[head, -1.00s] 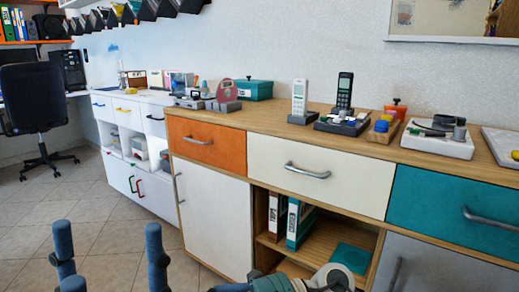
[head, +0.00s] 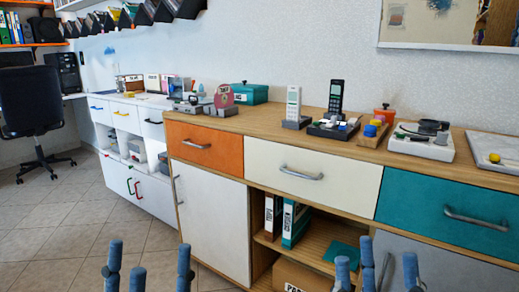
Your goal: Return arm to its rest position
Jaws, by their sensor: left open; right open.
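My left gripper (head: 149,265) shows at the bottom edge, left of centre, as blue-grey fingers pointing up, spread apart and empty. My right gripper (head: 378,268) shows at the bottom edge, right of centre, also with blue-grey fingers up, open and empty. It stands in front of the open shelf and the grey door of the wooden cabinet (head: 262,208). The rest of both arms is below the picture, so I cannot see how they are bent. Neither gripper is seen touching anything.
The cabinet has an orange drawer (head: 204,146), a cream drawer (head: 315,176) and a teal drawer (head: 447,209), all shut. Its open shelf holds binders (head: 285,221) and a cardboard box (head: 301,279). Phones and trays stand on top. Tiled floor (head: 62,232) is free at left.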

